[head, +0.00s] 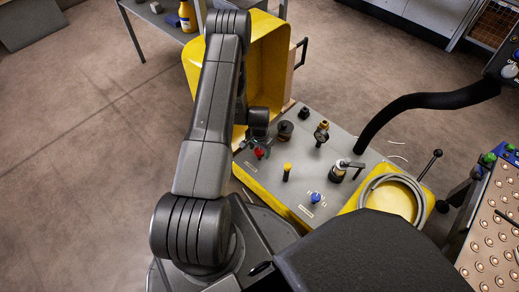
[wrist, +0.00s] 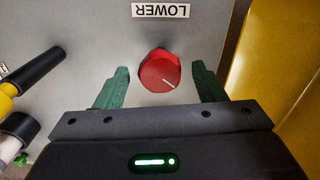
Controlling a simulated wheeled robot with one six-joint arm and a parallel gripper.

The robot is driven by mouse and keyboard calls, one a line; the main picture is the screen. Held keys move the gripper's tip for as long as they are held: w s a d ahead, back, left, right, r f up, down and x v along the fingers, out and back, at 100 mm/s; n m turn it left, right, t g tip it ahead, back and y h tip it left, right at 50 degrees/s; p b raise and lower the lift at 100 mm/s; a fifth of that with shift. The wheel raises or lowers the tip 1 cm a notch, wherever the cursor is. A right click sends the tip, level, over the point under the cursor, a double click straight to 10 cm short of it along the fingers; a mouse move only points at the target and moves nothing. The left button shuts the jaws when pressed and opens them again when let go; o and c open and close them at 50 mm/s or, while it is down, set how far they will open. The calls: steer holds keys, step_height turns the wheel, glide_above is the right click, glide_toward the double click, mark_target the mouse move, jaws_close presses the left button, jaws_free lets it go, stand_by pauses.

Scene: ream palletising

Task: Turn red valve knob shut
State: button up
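In the wrist view the line points to the lower right. My gripper (wrist: 160,88) is open, with one green finger on each side of the knob and a visible gap to both. I cannot tell how far the fingertips are above the panel. In the head view the red knob (head: 259,153) shows small beside my gripper (head: 254,142), which is partly hidden by my arm.
A thick black hose (head: 400,103) arches on the right. A yellow bin wall (head: 272,60) rises behind.

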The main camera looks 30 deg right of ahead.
steer(key=c, duration=0.9)
steer(key=shift+o, duration=0.2)
steer(key=shift+m, duration=0.3)
steer(key=m+b, duration=0.2)
steer(key=m, duration=0.2)
steer(key=shift+m+b, duration=0.3)
steer(key=shift+b, duration=0.05)
steer(key=m+b, duration=0.1)
steer(key=m, duration=0.3)
steer(key=shift+m, duration=0.4)
steer(key=o, duration=1)
steer(key=shift+r, duration=0.1)
